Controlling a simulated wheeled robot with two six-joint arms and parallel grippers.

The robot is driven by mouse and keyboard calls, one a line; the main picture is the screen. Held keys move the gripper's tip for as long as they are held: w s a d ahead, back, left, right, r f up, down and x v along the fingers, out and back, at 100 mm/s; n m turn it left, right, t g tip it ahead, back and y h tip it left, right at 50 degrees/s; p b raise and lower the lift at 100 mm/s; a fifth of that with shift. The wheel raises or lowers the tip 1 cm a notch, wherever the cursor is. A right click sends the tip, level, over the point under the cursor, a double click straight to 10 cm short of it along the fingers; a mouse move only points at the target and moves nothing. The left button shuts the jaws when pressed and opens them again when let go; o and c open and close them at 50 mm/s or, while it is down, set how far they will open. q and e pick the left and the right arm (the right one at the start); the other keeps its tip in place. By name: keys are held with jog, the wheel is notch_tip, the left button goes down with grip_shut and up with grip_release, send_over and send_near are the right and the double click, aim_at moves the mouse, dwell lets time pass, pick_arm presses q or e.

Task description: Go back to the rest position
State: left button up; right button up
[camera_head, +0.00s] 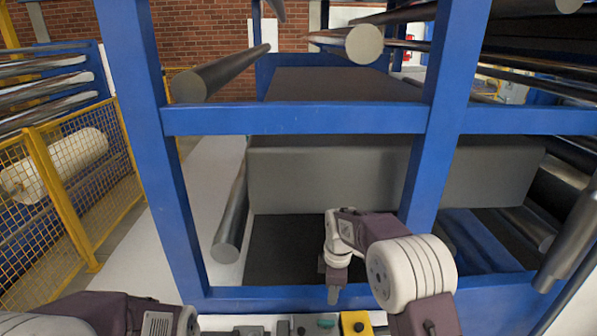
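My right arm rises from the bottom right and bends toward the middle. Its gripper (333,292) points down in front of the dark opening of the blue frame, just above the frame's lower front beam. Its fingers show as one narrow dark shape, so I cannot tell whether they are apart. I see nothing hanging from it. My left arm shows only at the bottom left corner, as a dark and white link; its gripper is not in view.
A blue machine frame (300,119) with metal rollers (222,72) stands close ahead. A control strip with a yellow button box (356,323) lies at the bottom. A yellow mesh fence (75,190) and a white film roll (60,165) stand left.

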jog(key=s+d+r+m, duration=0.4)
jog(key=s+d, duration=0.1)
jog(key=s, duration=0.5)
jog(key=s+d+f+m, duration=0.1)
jog(key=s+f+m, duration=0.4)
jog(key=s+m, duration=0.6)
jog(key=shift+s+d+f+m, duration=0.15)
jog(key=shift+s+d+m, duration=0.2)
jog(key=shift+m, duration=0.55)
jog(key=shift+s, duration=0.2)
jog(key=shift+w, duration=0.1)
